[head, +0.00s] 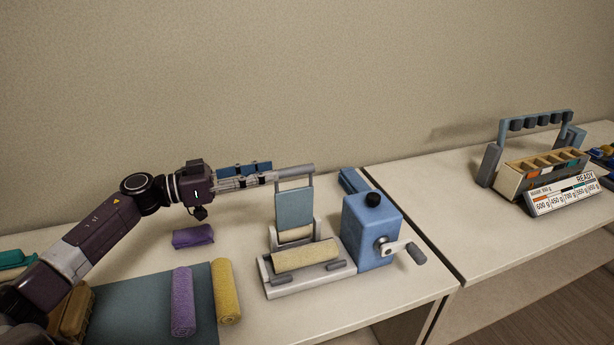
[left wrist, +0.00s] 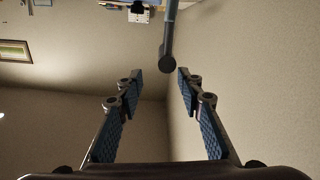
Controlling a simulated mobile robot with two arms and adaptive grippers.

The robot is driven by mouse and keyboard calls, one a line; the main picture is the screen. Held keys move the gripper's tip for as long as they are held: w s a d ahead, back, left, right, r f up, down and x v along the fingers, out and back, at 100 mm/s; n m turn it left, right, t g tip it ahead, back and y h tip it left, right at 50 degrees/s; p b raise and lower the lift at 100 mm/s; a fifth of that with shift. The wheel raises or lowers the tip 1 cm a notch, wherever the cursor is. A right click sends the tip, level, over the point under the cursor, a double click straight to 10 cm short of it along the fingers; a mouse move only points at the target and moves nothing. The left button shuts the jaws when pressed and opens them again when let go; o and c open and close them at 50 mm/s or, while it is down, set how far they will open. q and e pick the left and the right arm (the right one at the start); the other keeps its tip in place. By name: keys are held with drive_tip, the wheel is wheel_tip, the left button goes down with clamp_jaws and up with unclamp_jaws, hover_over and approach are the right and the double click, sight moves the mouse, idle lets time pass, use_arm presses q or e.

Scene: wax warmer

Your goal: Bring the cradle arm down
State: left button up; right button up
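The cradle arm (head: 294,199) is a grey frame with a blue panel, standing upright on a light grey base (head: 305,283). A grey bar (head: 296,171) runs across its top and sticks out to the left. A cream roll (head: 306,255) lies on the base in front of the arm. My left gripper (head: 268,173) is at the left end of the bar, pointing right. In the left wrist view its fingers (left wrist: 158,76) are spread, and the bar's round end (left wrist: 167,64) shows between the tips. I cannot tell whether they touch it. My right gripper is not in view.
A blue box (head: 365,232) with a crank (head: 403,250) stands right of the base. A folded purple cloth (head: 193,236), a purple roll (head: 182,302) and a yellow roll (head: 227,291) lie to the left. A rack with a label board (head: 562,194) stands on the right table.

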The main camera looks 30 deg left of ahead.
sight(309, 168)
use_arm(q)
drive_tip(key=shift+w+d+f, duration=0.2)
drive_tip(key=shift+w+f, duration=0.2)
drive_tip(key=shift+w, duration=0.2)
drive_tip(key=shift+w+d+f, duration=0.2)
drive_tip(key=shift+w+f, duration=0.2)
drive_tip(key=shift+w, duration=0.2)
drive_tip(key=p+x, duration=0.1)
drive_tip(key=x, duration=0.4)
drive_tip(key=shift+d, duration=0.1)
drive_tip(key=shift+w+d+p, duration=0.3)
drive_tip(key=shift+w+d, duration=0.15)
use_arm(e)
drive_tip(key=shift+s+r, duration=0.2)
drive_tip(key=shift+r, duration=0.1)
use_arm(q)
clamp_jaws()
